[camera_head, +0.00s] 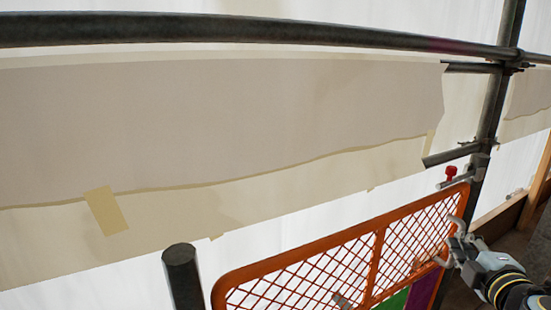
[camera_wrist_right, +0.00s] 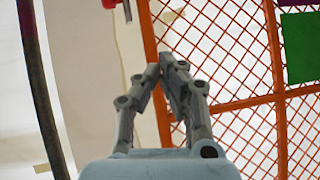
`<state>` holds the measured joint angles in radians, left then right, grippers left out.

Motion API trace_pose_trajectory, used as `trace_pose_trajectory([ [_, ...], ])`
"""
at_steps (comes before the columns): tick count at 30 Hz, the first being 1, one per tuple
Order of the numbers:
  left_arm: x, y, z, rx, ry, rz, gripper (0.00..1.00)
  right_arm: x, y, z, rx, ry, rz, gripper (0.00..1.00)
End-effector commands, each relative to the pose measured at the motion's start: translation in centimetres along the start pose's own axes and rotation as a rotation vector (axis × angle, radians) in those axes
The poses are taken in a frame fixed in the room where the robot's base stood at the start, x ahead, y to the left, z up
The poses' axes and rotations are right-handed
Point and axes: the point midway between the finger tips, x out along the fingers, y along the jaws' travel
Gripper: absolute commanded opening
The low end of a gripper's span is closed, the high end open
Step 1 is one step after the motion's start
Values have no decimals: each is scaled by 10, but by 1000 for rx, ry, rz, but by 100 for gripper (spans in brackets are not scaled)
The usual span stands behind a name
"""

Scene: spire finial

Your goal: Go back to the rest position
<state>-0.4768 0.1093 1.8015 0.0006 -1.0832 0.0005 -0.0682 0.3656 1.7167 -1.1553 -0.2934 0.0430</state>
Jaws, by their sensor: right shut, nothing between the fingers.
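My right gripper (camera_head: 453,240) is at the lower right of the head view, beside the right end of an orange mesh gate (camera_head: 378,262). In the right wrist view my right gripper (camera_wrist_right: 166,62) has its grey fingers drawn together at the tips, with nothing between them. The orange mesh (camera_wrist_right: 222,50) is behind and to the right of the fingers there. I cannot tell whether the fingers touch it. My left gripper is not in view.
A dark rail (camera_head: 250,32) crosses the top, and an upright pole (camera_head: 492,110) stands at the right. A red-topped piece (camera_head: 450,172) is near the gate's upper corner. A dark post (camera_head: 182,275) stands at the lower left. Pale sheeting (camera_head: 240,110) hangs behind.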

Motion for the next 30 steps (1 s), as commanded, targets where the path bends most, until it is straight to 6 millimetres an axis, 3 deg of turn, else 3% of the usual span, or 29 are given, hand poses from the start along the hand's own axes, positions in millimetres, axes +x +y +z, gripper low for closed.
trace_pose_trajectory([
  [1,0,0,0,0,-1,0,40,-25,-37,4,74,-38,-78,0],
  [6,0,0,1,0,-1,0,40,-115,-145,28,384,-282,-348,0],
  [9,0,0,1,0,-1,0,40,-171,-197,35,539,-438,-506,0],
  [12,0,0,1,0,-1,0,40,-217,-231,34,653,-563,-634,0],
  [18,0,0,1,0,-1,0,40,-293,-277,18,827,-761,-861,0],
  [24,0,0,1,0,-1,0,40,-351,-298,-8,950,-938,-1113,0],
  [30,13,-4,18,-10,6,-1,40,-359,-312,3,959,-927,-1088,0],
])
